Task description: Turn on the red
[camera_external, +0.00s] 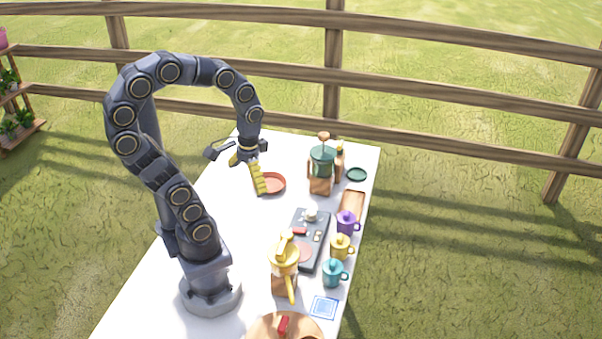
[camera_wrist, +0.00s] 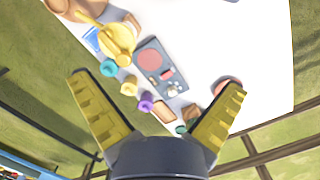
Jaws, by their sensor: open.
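A dark grey panel (camera_external: 318,228) lies on the white table, with a red round disc (camera_external: 303,252), a small red bar-shaped part (camera_external: 299,231) and a pale knob (camera_external: 311,214). In the wrist view the panel (camera_wrist: 142,46) sits between my fingers, its red disc (camera_wrist: 149,60) clear to see. Whether anything on it is on or off cannot be told. My gripper (camera_external: 247,173) is open and empty above the table's far part, left of the panel and near a red-brown dish (camera_external: 276,183). Both yellow fingers are spread in the wrist view (camera_wrist: 158,84).
A yellow pot (camera_external: 284,259) stands left of the panel's near end. Purple (camera_external: 347,224), yellow (camera_external: 340,247) and teal (camera_external: 333,273) mugs line its right side. A green-topped grinder-like item (camera_external: 322,160) stands beyond it. The table's left side is clear.

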